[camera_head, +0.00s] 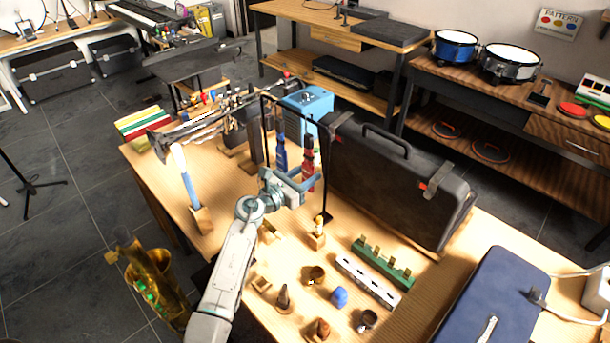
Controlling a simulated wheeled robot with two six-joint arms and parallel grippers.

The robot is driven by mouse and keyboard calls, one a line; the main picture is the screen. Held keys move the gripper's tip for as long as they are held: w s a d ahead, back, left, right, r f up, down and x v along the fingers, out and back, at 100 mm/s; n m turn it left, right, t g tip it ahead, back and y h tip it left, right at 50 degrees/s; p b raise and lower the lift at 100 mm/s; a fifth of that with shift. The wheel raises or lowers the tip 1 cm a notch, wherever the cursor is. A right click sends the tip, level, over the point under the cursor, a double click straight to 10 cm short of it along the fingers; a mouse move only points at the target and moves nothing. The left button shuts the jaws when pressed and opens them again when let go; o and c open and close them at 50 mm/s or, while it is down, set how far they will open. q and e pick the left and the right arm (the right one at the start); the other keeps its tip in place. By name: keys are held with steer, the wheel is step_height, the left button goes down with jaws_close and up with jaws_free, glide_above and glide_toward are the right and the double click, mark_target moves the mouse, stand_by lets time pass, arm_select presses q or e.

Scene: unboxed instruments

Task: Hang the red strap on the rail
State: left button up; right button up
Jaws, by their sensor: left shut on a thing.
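The red strap (309,157) is upright in front of the black case, below the top bar of a thin black rail (263,120). My left gripper (307,181) is shut on the lower part of the red strap. Whether the strap's top touches the rail I cannot tell. A blue strap (281,153) hangs upright just left of the red one, under the same rail. The gripper hides part of the lower ends of both straps. My right gripper is not in view.
A large black case (390,185) stands close right of the rail, and a light blue box (308,103) behind it. Small parts, a white bar (366,279) and a green bar (383,262) lie in front. A blue-handled brush (187,178) stands left.

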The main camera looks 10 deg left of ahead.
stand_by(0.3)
arm_select(q)
steer(key=o, duration=1)
